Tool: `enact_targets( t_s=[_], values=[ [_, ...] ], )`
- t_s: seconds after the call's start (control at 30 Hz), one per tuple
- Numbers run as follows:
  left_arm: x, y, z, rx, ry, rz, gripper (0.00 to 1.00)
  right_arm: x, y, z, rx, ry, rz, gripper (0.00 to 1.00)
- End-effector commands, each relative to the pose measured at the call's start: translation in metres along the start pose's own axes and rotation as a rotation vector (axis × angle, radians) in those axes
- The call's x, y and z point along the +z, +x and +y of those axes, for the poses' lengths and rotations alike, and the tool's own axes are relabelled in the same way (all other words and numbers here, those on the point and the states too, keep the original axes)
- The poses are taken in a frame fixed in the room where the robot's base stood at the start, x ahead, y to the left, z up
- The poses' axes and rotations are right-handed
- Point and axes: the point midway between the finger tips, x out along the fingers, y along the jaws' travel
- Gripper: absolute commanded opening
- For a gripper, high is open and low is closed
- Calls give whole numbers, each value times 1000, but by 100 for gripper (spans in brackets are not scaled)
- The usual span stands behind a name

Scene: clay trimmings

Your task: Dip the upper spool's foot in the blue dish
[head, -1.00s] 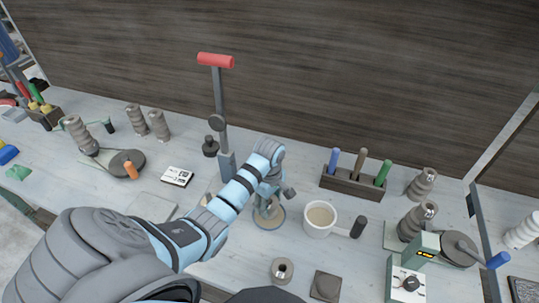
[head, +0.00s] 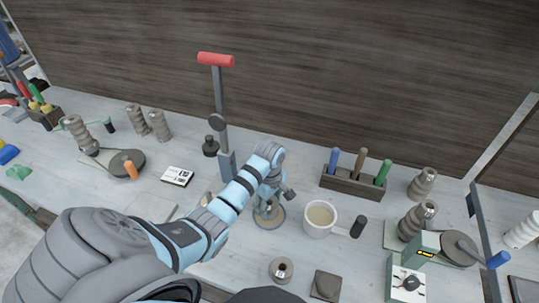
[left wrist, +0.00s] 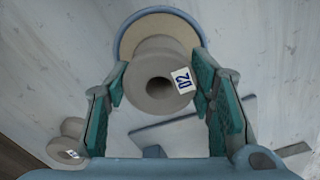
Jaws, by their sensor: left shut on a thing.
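My left gripper (head: 269,195) is shut on a grey-brown clay spool (left wrist: 155,72) with a white numbered label. The left wrist view shows the fingers (left wrist: 163,95) on both sides of the spool and its holed end facing the camera. The blue dish (head: 281,223), with tan contents, lies right beneath the spool; its blue rim also shows in the left wrist view (left wrist: 121,38). The spool's far end is over or in the dish. I cannot tell whether its foot touches the contents. My right gripper is out of view.
A cream mug (head: 318,220) stands close right of the dish. Another spool (head: 281,270) stands in front. A red-handled upright tool (head: 222,110) is behind left, and a tool rack (head: 352,184) behind right. More spools and a scraper wheel (head: 126,162) stand left.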

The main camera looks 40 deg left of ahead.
Motion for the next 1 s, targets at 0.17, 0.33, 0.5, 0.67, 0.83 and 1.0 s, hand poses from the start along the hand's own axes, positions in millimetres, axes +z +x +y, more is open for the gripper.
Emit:
enact_targets(
  t_s=[0.17, 0.33, 0.5, 0.67, 0.83, 1.0],
  values=[
    [0, 2, 0, 1, 0, 0, 1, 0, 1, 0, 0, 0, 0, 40],
    [0, 4, 0, 0, 0, 0, 1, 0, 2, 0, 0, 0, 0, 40],
    [0, 6, 0, 0, 0, 0, 1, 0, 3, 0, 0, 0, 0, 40],
    [0, 8, 0, -1, 0, 0, 1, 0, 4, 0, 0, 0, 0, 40],
    [0, 10, 0, -1, 0, 0, 1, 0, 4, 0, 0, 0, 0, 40],
    [0, 12, 0, -1, 0, 0, 1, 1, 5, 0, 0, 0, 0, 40]
  ],
)
